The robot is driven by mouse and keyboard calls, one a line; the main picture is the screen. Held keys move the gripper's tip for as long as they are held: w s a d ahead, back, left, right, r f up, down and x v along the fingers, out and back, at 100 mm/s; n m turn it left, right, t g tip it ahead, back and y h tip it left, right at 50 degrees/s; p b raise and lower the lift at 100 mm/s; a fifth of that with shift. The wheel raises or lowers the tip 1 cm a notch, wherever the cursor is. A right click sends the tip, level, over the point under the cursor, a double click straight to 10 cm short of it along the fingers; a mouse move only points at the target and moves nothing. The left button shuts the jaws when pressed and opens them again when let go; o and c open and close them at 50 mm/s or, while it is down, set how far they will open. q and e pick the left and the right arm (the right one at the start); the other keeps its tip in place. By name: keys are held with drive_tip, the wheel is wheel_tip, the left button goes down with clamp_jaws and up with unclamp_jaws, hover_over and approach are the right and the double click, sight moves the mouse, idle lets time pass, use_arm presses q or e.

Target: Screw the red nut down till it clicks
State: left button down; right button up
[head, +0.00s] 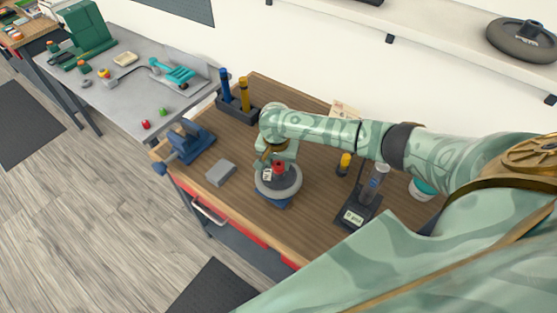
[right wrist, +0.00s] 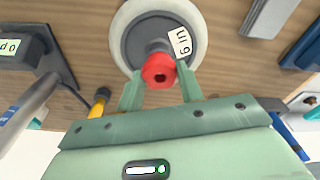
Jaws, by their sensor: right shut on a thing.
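The red nut (right wrist: 158,71) sits at the centre of a grey wheel-like disc (right wrist: 128,24) marked "6 in" in the right wrist view. In the head view the nut (head: 279,168) shows small on top of the disc (head: 287,187), which rests on a blue base (head: 283,202) on the wooden bench. My right gripper (right wrist: 160,78) is shut on the red nut, with one green finger at each side. In the head view the right gripper (head: 273,163) partly hides the nut. The nut's thread is hidden. My left gripper is in neither view.
On the wooden bench (head: 315,210) stand a blue vise (head: 190,143), a grey block (head: 220,173), a holder (head: 238,112) with blue and yellow tools, a yellow-topped item (head: 345,160) and a device with a display (head: 357,213). A grey table (head: 150,95) adjoins at left.

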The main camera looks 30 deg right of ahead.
drive_tip(key=o, duration=1)
drive_tip(key=shift+o, duration=0.2)
wheel_tip(320, 180, up, 16)
drive_tip(key=s+a+p, duration=0.1)
drive_tip(key=p, duration=0.5)
drive_tip(key=shift+s+a, duration=0.15)
drive_tip(key=shift+a, duration=0.1)
